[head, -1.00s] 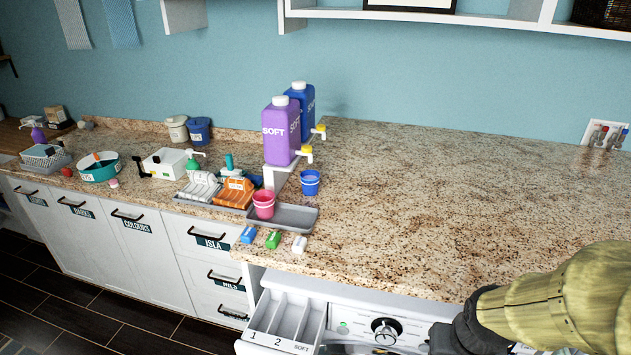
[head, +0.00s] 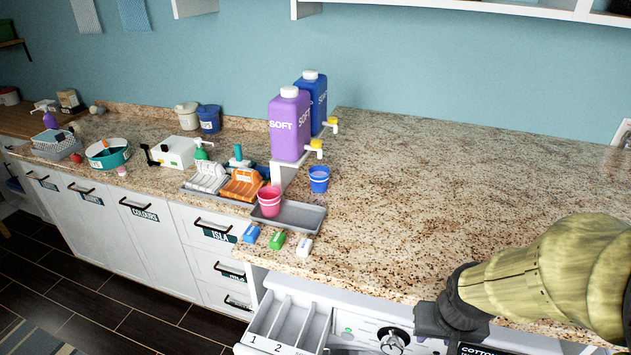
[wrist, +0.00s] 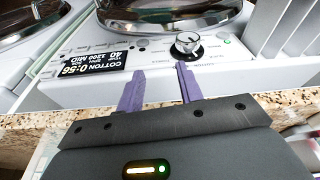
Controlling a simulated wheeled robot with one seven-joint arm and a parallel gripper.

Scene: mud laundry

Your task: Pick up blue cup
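In the head view my arm is at the lower right, well away from the blue cup, and the fingers are not visible there.
A purple SOFT bottle (head: 289,126) stands on a white riser behind the cups. Blue, green and white blocks (head: 277,240) lie along the counter's front edge. An open detergent drawer (head: 285,325) juts out below. The counter (head: 440,190) right of the blue cup is clear.

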